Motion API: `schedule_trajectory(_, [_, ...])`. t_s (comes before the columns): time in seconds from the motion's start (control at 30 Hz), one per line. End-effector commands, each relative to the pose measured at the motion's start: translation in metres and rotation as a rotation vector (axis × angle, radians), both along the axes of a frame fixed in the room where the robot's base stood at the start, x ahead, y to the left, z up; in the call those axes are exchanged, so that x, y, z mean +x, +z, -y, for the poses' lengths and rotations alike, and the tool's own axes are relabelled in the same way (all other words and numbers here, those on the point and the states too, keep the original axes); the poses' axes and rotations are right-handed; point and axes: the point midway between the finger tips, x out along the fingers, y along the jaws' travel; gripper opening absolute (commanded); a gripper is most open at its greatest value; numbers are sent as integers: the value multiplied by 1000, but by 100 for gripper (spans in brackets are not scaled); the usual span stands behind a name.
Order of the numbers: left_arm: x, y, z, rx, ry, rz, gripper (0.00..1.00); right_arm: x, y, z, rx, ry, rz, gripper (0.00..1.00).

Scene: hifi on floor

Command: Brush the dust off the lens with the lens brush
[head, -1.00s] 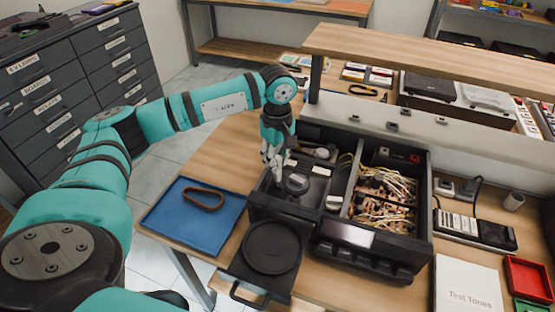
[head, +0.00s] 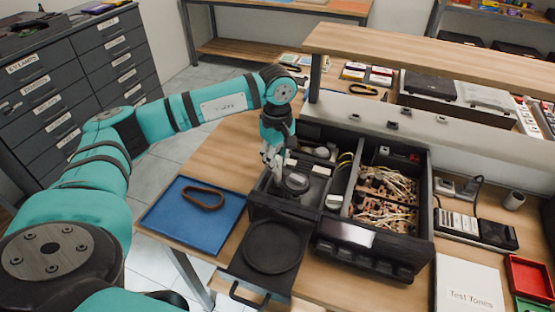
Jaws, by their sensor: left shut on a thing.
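My left gripper (head: 272,160) points down into the left part of the open black hi-fi unit (head: 424,215). Its fingers are shut on a thin, dark thing that I take for the lens brush (head: 278,176); it is small and partly hidden by the fingers. Its lower end is beside a round grey part (head: 297,183) in the unit; I cannot tell whether they touch. The lens itself is too small or hidden to make out, and no dust shows. The unit's disc tray (head: 271,246) is slid out at the front. My right gripper is not in view.
A blue mat (head: 165,217) with a brown belt ring (head: 203,197) lies left of the unit. A shelf (head: 440,62) overhangs the back of the bench. A white booklet (head: 468,284) and a red bin (head: 528,277) are at the right. Bare wood shows behind the mat.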

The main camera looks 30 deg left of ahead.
Motion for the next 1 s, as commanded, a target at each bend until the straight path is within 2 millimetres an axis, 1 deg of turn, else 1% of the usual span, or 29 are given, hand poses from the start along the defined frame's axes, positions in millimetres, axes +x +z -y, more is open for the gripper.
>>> schedule_trajectory(0.8, [17,0,-4,0,0,0,0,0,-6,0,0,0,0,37])
schedule_trajectory(1.0, [18,0,-4,0,0,0,0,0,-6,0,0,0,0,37])
